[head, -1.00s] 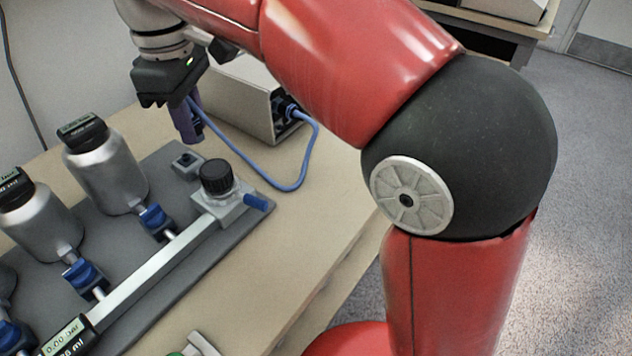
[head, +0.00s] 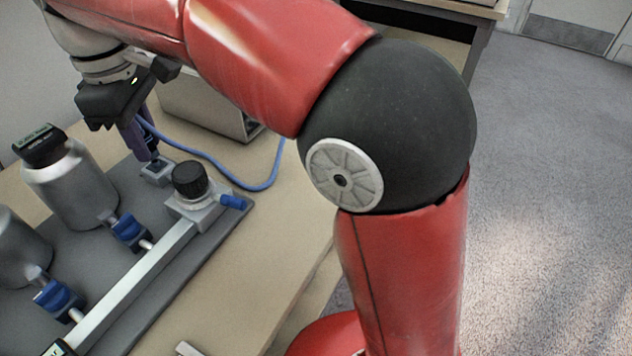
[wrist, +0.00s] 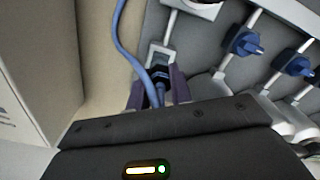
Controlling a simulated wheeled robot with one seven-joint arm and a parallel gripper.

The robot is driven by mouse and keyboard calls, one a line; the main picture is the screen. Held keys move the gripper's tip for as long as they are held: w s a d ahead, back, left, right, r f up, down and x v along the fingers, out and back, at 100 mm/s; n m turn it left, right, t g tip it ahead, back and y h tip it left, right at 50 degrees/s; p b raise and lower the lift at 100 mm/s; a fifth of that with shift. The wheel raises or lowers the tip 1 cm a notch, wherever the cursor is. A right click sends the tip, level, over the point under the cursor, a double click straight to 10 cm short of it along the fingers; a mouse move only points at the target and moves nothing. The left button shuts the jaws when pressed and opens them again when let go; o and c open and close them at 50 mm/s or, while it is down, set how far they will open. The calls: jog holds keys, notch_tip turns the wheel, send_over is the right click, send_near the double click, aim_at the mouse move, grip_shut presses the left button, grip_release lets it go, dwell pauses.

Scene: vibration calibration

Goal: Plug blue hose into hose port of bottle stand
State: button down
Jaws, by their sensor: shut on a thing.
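My gripper (head: 146,143) points down at the far end of the bottle stand, its fingers shut on the end of the blue hose. In the wrist view my gripper (wrist: 158,94) has the dark hose plug (wrist: 158,76) between its purple fingers. The blue hose (head: 215,170) loops right from the gripper and back behind my arm. The bottle stand (head: 235,228) is a grey base with silver bottles. The small grey hose port block (head: 157,172) is right below the fingertips. It also shows in the wrist view (wrist: 160,50), with the plug at it; I cannot tell whether the plug is inside.
A grey box (head: 205,105) stands behind the hose on the table. A black knob (head: 190,180) with a blue fitting (head: 232,201) is close in front of the port. Silver bottles (head: 68,185) stand to the left. The table's right part is bare.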

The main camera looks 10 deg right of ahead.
jog(key=shift+f+p, duration=0.4)
jog(key=shift+f, duration=0.65)
dwell(3.1)
jog(key=m, duration=0.4)
dwell(0.4)
jog(key=shift+m, duration=2)
